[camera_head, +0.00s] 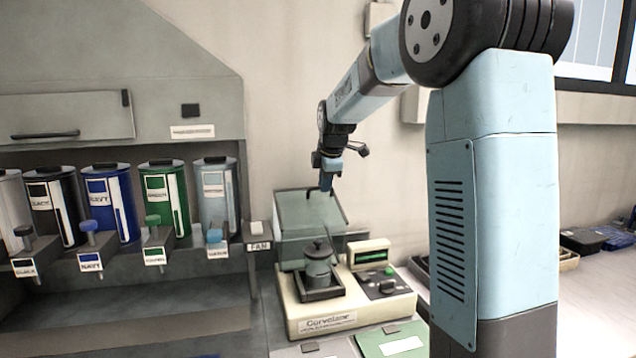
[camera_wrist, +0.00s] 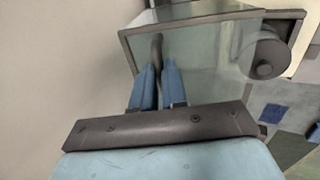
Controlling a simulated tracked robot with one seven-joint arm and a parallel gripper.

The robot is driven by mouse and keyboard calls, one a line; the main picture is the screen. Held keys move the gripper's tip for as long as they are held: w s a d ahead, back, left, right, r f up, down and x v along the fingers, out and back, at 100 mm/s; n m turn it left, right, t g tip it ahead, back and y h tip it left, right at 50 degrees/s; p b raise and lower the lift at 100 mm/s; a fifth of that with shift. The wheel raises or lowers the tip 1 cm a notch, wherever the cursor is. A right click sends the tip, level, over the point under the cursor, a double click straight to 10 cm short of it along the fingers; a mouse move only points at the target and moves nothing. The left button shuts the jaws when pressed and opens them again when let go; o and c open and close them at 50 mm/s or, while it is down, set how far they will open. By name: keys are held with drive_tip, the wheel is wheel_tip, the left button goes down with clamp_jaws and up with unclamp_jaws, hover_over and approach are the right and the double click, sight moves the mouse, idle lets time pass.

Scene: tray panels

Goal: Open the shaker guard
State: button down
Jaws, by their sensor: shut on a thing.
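The shaker (camera_head: 360,309) is a cream machine on the counter, with a dark-lidded pot (camera_head: 318,264) in its holder. Its guard (camera_head: 308,212) is a clear, dark-framed cover, raised at the back of the machine above and behind the pot. The guard also fills the upper part of the wrist view (camera_wrist: 205,55). My gripper (camera_head: 327,186) is at the guard's upper part. In the wrist view my blue fingers (camera_wrist: 157,72) are closed on the dark bar handle (camera_wrist: 157,45) of the guard. The pot's round lid (camera_wrist: 264,69) shows at the right there.
A small display (camera_head: 369,254) and a dark control panel (camera_head: 385,285) are on the machine's right. Several coloured canisters (camera_head: 108,205) stand in a dispenser rack at the left. A green panel (camera_head: 393,340) lies in front. Dark trays (camera_head: 582,241) lie far right.

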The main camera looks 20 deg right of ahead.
drive_tip(key=shift+s, duration=0.65)
drive_tip(key=c, duration=1.2)
unclamp_jaws()
drive_tip(key=shift+o, duration=0.2)
drive_tip(key=v, duration=1.3)
drive_tip(key=shift+r, duration=0.3)
